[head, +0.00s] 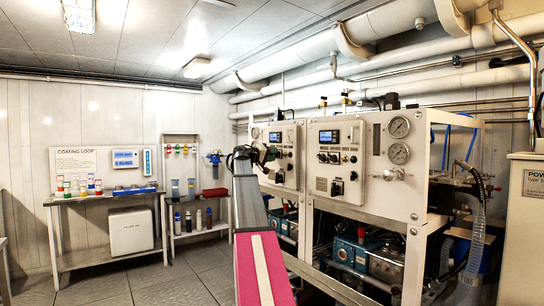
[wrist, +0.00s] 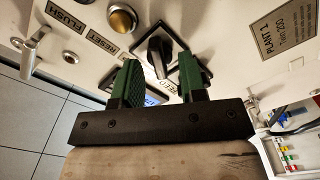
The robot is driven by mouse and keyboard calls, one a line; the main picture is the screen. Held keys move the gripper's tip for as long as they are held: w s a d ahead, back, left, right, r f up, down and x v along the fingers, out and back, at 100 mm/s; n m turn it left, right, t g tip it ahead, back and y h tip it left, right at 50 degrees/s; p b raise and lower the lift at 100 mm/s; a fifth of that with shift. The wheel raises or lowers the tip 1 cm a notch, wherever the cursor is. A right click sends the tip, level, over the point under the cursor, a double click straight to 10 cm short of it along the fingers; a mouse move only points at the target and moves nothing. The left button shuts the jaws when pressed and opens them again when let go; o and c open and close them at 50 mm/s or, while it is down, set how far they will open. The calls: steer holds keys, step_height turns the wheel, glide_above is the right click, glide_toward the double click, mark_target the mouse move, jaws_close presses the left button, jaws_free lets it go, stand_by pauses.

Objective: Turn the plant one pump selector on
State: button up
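A black selector knob (wrist: 157,48) on a dark square plate is on the white panel in the wrist view. The placard (wrist: 286,32) to its right reads "PLANT 1". My gripper (wrist: 160,68) has two green fingers standing apart, one on each side of the knob's lower part. I cannot tell whether they touch it. The label below the knob is partly hidden by the fingers. In the head view my gripper (head: 264,154) is in front of the left control panel (head: 288,137), and my arm hides part of that panel.
In the wrist view a brass button (wrist: 122,19), a "RESET" label (wrist: 102,42) and a metal lever (wrist: 32,45) are left of the knob. In the head view a second panel (head: 335,157) with gauges stands to the right. A bench (head: 105,197) is at the back left; floor before it is clear.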

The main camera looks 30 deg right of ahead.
jaws_close()
steer(key=shift+m, duration=0.3)
steer(key=m, duration=1)
steer(key=shift+m, duration=0.5)
jaws_free()
steer(key=shift+a, duration=0.1)
